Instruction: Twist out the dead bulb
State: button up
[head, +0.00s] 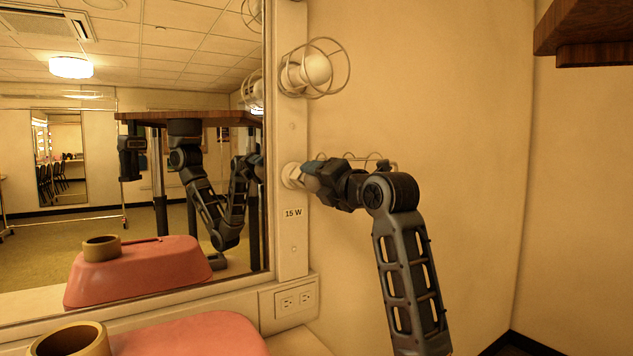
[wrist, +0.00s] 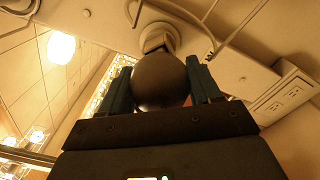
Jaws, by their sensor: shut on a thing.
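The dead bulb (wrist: 160,80) is a dark, rounded globe between my two fingers in the wrist view. Its neck points to a pale socket (wrist: 157,38) just beyond it. In the head view that socket (head: 291,175) is on the mirror's right frame strip, above a "15 W" label (head: 293,213). My gripper (head: 312,174) is shut on the bulb right at the socket and hides most of it. I cannot tell whether the bulb's base is still threaded in. A wire guard (head: 378,162) shows partly behind my wrist.
Another pale bulb (head: 316,69) in a wire cage sits above on the strip. The mirror (head: 100,150) fills the left. A red block (head: 190,336) with a tan ring cup (head: 98,344) is at lower left. An outlet (head: 293,300) is below. A wooden shelf (head: 595,35) juts in at upper right.

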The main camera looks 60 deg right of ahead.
jog(key=shift+s+a, duration=0.3)
jog(key=shift+s, duration=0.2)
jog(key=shift+s+a, duration=0.1)
jog(key=shift+s, duration=0.2)
jog(key=shift+s+a+f, duration=0.1)
jog(key=shift+s+a, duration=0.15)
jog(key=shift+s, duration=0.05)
